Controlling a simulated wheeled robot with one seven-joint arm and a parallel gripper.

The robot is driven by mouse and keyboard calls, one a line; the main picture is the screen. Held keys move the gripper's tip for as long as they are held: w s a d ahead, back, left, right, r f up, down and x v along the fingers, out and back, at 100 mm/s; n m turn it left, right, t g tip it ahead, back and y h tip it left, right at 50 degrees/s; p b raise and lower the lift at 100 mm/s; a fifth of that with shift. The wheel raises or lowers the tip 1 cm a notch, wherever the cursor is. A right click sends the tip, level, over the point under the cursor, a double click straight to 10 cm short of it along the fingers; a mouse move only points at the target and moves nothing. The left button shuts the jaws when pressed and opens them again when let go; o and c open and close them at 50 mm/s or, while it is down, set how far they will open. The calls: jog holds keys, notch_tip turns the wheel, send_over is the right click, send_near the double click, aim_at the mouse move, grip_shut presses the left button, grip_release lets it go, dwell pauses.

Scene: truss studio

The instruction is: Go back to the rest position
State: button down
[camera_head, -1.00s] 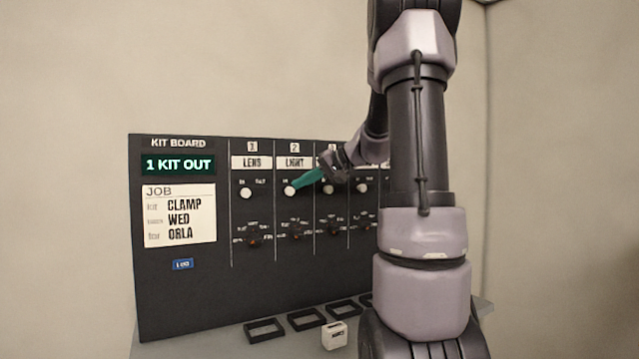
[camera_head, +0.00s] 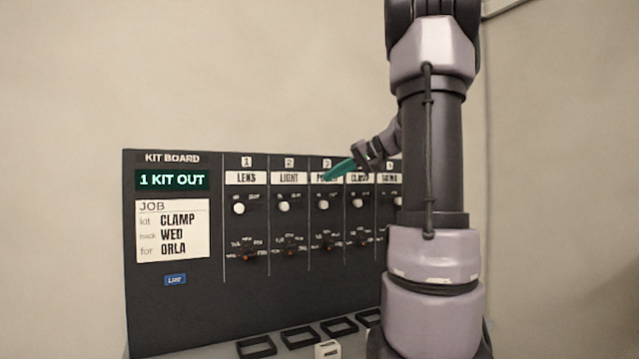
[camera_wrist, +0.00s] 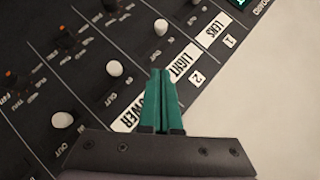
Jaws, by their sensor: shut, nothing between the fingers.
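My gripper (camera_head: 330,176) has green fingers and is in front of the upper part of the black kit board (camera_head: 160,310), near the label of column 3. In the wrist view its fingers (camera_wrist: 160,74) are pressed together with nothing between them, over the board near the LIGHT and POWER labels. I cannot tell whether the fingertips touch the board. My arm hides the right end of the board.
The board has a row of white knobs (camera_head: 239,208) and a lower row of dark dials (camera_head: 249,256). A lit sign (camera_head: 172,180) reads "1 KIT OUT" above a job card (camera_head: 148,230). Black frames (camera_head: 257,347) and a small white block (camera_head: 327,350) lie on the ledge below.

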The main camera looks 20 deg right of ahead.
jog(key=shift+s+d+r, duration=0.25)
jog(key=shift+s+d, duration=0.05)
jog(key=shift+s, duration=0.1)
jog(key=s+a+f+g+h, duration=0.1)
jog(key=s+a+f+h, duration=0.1)
jog(key=s+a+f, duration=0.2)
jog(key=s+a+f+h, duration=0.2)
jog(key=s+a+f, duration=0.2)
jog(key=s+a, duration=0.3)
jog(key=s+a+f+g+h, duration=0.1)
jog(key=s+a+f, duration=0.3)
jog(key=s, duration=0.6)
jog(key=shift+a+g+h, duration=0.3)
jog(key=shift+a+h, duration=0.3)
jog(key=shift+a, duration=0.15)
